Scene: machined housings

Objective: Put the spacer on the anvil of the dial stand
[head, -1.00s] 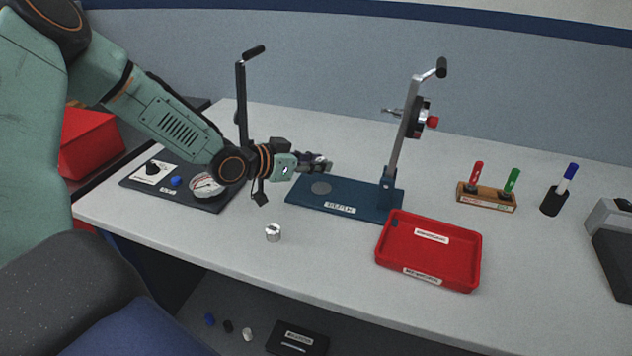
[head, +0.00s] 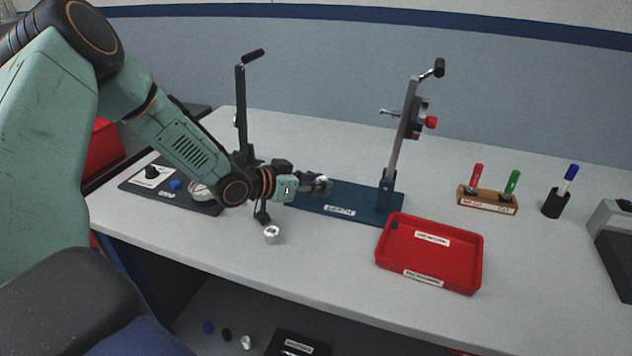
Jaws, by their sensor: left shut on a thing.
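The dial stand has a blue base (head: 345,203), a leaning grey column and a dial (head: 417,122) with a red knob high on it. Its anvil, a round grey disc on the base, is hidden behind my left gripper. My left gripper (head: 321,185) is low over the left part of the base, shut on a small silvery thing, which I take for the spacer (head: 322,180). The fingers hide most of it. I cannot tell whether it touches the anvil. My right gripper is not in view.
A silver cylinder (head: 272,235) stands on the bench just below my left wrist. A red tray (head: 430,268) lies right of it. A second dark stand (head: 241,110) rises behind my arm. Pens in a wooden block (head: 487,203) are at the right.

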